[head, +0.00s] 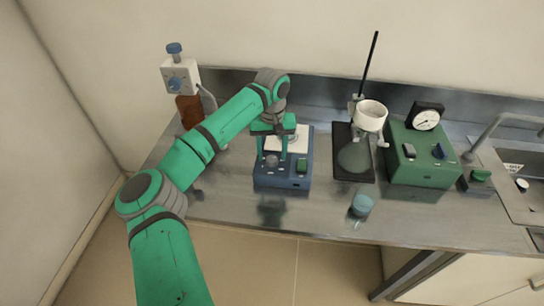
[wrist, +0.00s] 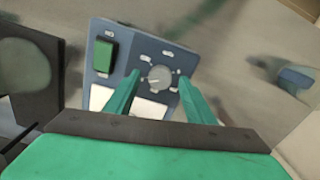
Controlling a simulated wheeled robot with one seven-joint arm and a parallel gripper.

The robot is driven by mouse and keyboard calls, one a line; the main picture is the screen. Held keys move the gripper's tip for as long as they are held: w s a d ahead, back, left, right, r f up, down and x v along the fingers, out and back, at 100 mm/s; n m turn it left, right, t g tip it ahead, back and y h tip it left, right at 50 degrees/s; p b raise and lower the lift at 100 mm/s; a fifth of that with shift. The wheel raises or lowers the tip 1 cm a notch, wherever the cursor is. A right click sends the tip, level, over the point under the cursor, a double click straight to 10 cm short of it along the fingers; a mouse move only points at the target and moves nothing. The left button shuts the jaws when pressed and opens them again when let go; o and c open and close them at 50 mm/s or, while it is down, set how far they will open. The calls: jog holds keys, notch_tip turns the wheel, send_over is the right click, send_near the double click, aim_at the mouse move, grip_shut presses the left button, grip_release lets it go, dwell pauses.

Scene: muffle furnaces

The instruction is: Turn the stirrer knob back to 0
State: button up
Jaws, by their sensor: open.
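The stirrer is a blue box (head: 265,180) with a white top plate (head: 300,140); its front panel (wrist: 110,62) fills the middle of the wrist view. The stirrer knob (wrist: 159,78) is a round grey dial with small white labels around it. It also shows small in the head view (head: 271,161). My gripper (head: 272,157) is open in front of the panel, its two green fingers on either side of the knob. In the wrist view a narrow gap shows between each finger and the knob; I cannot tell whether they touch. The knob's exact setting is too small to read.
A green switch (wrist: 105,55) sits beside the knob on the panel. A stand with a flask (head: 354,157) and a green box with a gauge (head: 420,170) stand to the right. A brown bottle with dispenser (head: 188,110) stands left.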

jog(key=shift+w+f, duration=0.1)
jog(key=shift+f, duration=0.9)
jog(key=shift+a, duration=0.1)
jog(key=c, duration=1.1)
jog(key=shift+o, duration=0.2)
jog(key=shift+n, duration=0.3)
